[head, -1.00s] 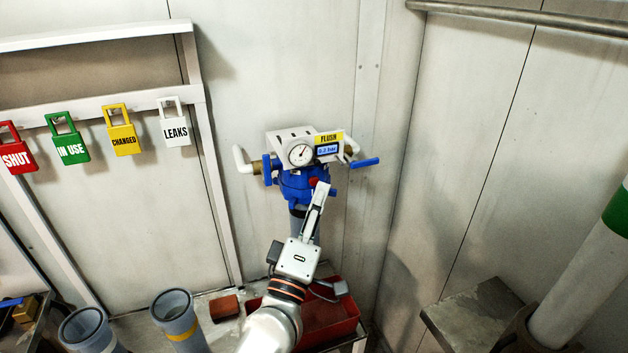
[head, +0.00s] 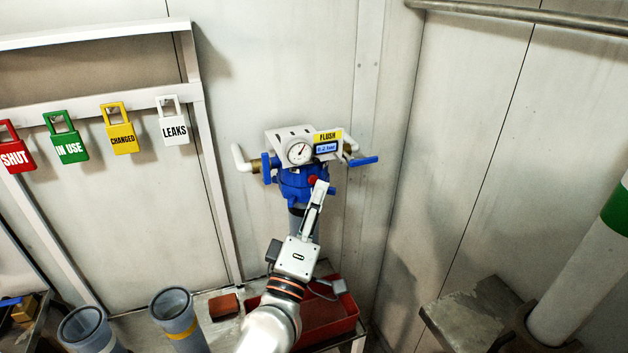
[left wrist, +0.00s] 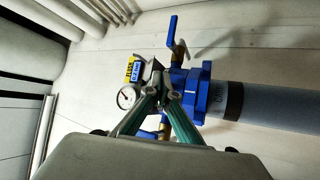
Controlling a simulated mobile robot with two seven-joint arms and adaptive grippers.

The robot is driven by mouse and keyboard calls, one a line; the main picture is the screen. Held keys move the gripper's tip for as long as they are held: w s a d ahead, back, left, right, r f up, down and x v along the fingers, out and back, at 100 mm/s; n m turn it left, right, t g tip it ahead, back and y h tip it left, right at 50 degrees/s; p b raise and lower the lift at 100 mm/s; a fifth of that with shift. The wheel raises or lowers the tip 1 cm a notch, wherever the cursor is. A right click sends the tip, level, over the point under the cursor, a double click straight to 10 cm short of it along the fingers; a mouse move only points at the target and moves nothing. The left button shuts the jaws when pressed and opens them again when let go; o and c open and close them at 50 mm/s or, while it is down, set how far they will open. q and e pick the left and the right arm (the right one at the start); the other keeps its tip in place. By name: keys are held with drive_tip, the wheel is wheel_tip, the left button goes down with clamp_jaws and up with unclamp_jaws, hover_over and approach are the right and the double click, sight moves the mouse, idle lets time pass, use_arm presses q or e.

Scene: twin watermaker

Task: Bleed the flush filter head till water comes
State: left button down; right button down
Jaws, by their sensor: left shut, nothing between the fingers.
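The flush filter head (head: 296,186) is blue and fixed to the wall, with a yellow FLUSH label (head: 327,136), a small blue display and a round dial gauge (head: 299,152). A red button (head: 312,180) shows on its front. A grey housing hangs below the head; it shows in the left wrist view (left wrist: 270,107). My left gripper (head: 321,186) is shut and empty, its tips just in front of the head, beside the red button. I cannot tell whether they touch. The left wrist view shows the fingers (left wrist: 157,85) meeting over the head. My right gripper is out of view.
A blue lever (head: 364,161) sticks out to the right of the head, and another blue handle (head: 267,168) is at its left. A red tray (head: 350,322) stands below. Two grey housings, one here (head: 178,318), stand at lower left. Several coloured tags hang on the left rail.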

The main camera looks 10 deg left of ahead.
use_arm(q)
drive_tip(key=shift+w+a, duration=0.1)
drive_tip(key=shift+w, duration=0.05)
drive_tip(key=shift+w+a, duration=0.15)
drive_tip(key=shift+w, duration=0.05)
idle(0.5)
drive_tip(key=shift+w+a+p, duration=0.25)
drive_tip(key=shift+w+p, duration=0.15)
idle(0.5)
idle(1.0)
drive_tip(key=shift+s+d, duration=0.5)
drive_tip(key=shift+s, duration=0.25)
